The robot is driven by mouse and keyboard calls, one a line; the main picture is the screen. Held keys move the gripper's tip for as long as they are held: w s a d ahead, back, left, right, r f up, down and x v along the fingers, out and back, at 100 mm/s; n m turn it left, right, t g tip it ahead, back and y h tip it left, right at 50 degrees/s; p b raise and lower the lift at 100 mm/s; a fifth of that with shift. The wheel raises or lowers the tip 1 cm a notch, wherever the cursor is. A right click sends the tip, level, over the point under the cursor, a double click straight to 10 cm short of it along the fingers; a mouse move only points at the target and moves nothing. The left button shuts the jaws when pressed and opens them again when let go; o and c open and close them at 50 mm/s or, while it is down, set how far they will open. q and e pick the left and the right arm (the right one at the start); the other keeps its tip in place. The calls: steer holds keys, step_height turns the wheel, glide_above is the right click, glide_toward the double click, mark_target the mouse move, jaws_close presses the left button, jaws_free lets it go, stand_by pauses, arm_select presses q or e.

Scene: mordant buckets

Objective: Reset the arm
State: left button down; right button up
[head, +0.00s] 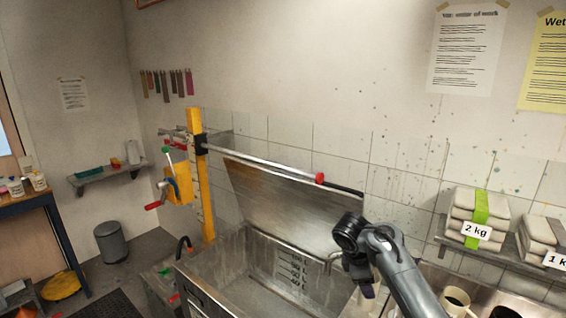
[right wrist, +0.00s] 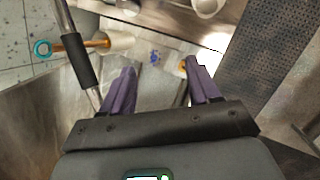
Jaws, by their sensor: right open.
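My right arm (head: 385,255) comes in from the lower right in the head view, over the right end of a steel tank. Its gripper points down, and a purple finger shows in that view beside the tank's right side. In the right wrist view the gripper (right wrist: 160,70) shows two purple fingers spread apart, with nothing between them. The left gripper is not in the head view.
The steel tank (head: 215,291) has litre marks inside and a raised lid (head: 290,205). A yellow post (head: 201,180) and a long bar (head: 265,165) stand at its back left. Folded cloth stacks (head: 476,214) sit on the right shelf, above cups (head: 457,302). A black-handled rod (right wrist: 79,60) lies left of the fingers.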

steer(key=s+a+f+m+y, duration=0.15)
steer(key=s+f, duration=0.35)
steer(key=f, duration=0.5)
steer(key=s+a+f+m+y, duration=0.1)
steer(key=s+a+f+m, duration=0.2)
steer(key=f, duration=0.7)
steer(key=s+d+f+m+t+y, duration=0.15)
steer(key=s+f, duration=0.25)
steer(key=s, duration=0.6)
steer(key=s+f+m+g, duration=0.1)
steer(key=s+f+m, duration=0.2)
steer(key=s, duration=0.6)
steer(key=s+d+r+m+t, duration=0.1)
steer(key=s+r+m, duration=0.15)
steer(key=s, duration=0.65)
steer(key=s+d+r+m, duration=0.2)
steer(key=s+r, duration=0.1)
steer(key=s, duration=0.6)
arm_select(q)
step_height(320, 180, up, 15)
steer(key=p, duration=1.4)
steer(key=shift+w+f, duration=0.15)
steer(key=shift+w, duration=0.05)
arm_select(e)
step_height(320, 180, up, 14)
steer(key=shift+s+a+r, duration=0.15)
steer(key=shift+s, duration=0.05)
